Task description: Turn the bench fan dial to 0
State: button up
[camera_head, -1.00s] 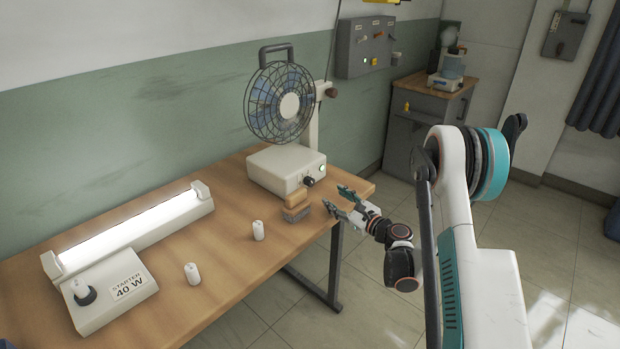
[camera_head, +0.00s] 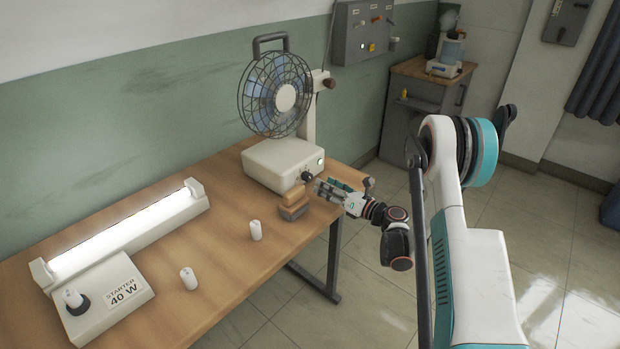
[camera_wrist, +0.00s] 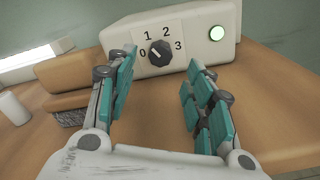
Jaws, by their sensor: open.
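The bench fan (camera_head: 275,95) stands on a cream base box (camera_head: 282,162) at the bench's far right end. The black dial (camera_wrist: 160,53) is on the box's front, with marks 0, 1, 2 and 3 around its left, top and right. Its pointer is too small to read surely; it seems to lean to the upper left. A green lamp (camera_wrist: 217,33) glows right of it. My gripper (camera_head: 319,187) is open in front of the dial. In the wrist view its teal-padded fingers (camera_wrist: 161,62) lie left and right of the dial, with no visible contact.
A wooden-backed brush (camera_head: 293,206) lies close left of my gripper. Two white cylinders (camera_head: 255,230) (camera_head: 188,278) stand on the wooden bench (camera_head: 222,225). A lit tube lamp (camera_head: 125,228) with a starter box fills its left side. Open floor lies to the right.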

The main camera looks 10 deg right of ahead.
aim_at(311, 178)
jog(key=b+x, duration=0.2)
jog(key=x, duration=0.5)
jog(key=shift+w+a, duration=0.2)
jog(key=shift+w, duration=0.1)
jog(key=c, duration=1.1)
